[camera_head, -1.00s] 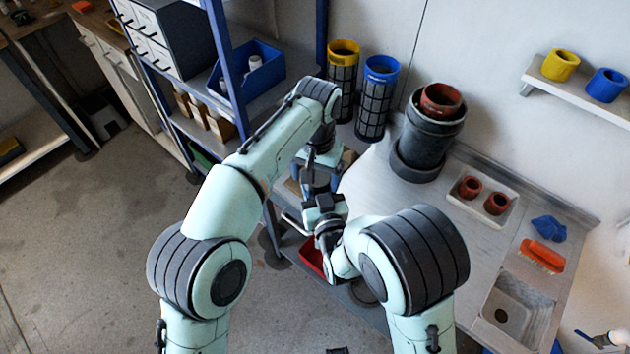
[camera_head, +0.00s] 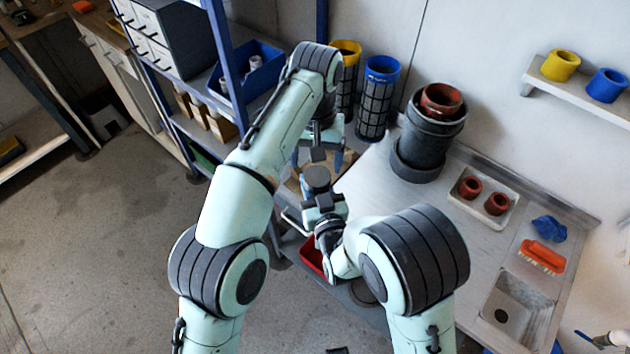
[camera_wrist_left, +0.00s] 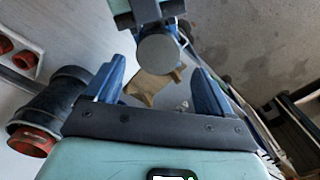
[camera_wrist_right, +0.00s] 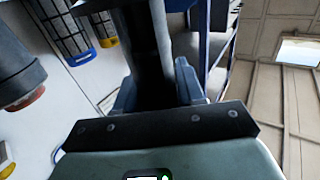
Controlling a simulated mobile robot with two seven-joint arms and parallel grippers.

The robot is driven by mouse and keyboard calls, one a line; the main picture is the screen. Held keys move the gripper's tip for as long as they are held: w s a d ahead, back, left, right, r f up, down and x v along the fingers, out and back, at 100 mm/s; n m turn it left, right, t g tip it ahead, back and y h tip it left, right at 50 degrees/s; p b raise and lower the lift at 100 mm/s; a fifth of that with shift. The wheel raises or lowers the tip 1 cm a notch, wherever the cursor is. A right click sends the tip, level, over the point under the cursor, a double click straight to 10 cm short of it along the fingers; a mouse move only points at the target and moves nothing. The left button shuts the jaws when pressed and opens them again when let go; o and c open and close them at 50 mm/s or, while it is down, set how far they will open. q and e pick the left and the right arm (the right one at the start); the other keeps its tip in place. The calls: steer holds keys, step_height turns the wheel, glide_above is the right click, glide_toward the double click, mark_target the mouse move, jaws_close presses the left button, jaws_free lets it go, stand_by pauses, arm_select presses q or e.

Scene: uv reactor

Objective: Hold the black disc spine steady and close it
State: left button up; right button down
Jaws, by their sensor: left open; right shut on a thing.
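The black disc spine (camera_head: 316,178) shows in the head view as a dark round-topped piece above my right gripper (camera_head: 322,204). In the right wrist view it is a dark upright column (camera_wrist_right: 150,45) between the fingers of my right gripper (camera_wrist_right: 156,80), which is shut on it. In the left wrist view its round grey end (camera_wrist_left: 158,53) faces the camera. My left gripper (camera_head: 320,158) is open and empty just beyond the spine's top in the head view. In the left wrist view the round end appears between the spread blue fingertips (camera_wrist_left: 158,70). The spine's lower part is hidden.
A yellow-rimmed cage (camera_head: 346,52) and a blue-rimmed cage (camera_head: 374,105) stand behind. A dark pot (camera_head: 428,130) stands on the bench right of them. A blue shelf post (camera_head: 228,60) rises close to my left arm. A red tray (camera_head: 312,256) lies below.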

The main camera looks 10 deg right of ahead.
mark_target(317, 176)
arm_select(q)
step_height(317, 176, up, 2)
steer(key=n, duration=0.3)
steer(key=shift+s+d+r, duration=0.1)
steer(key=shift+s+d, duration=0.05)
steer(key=shift+f, duration=4.05)
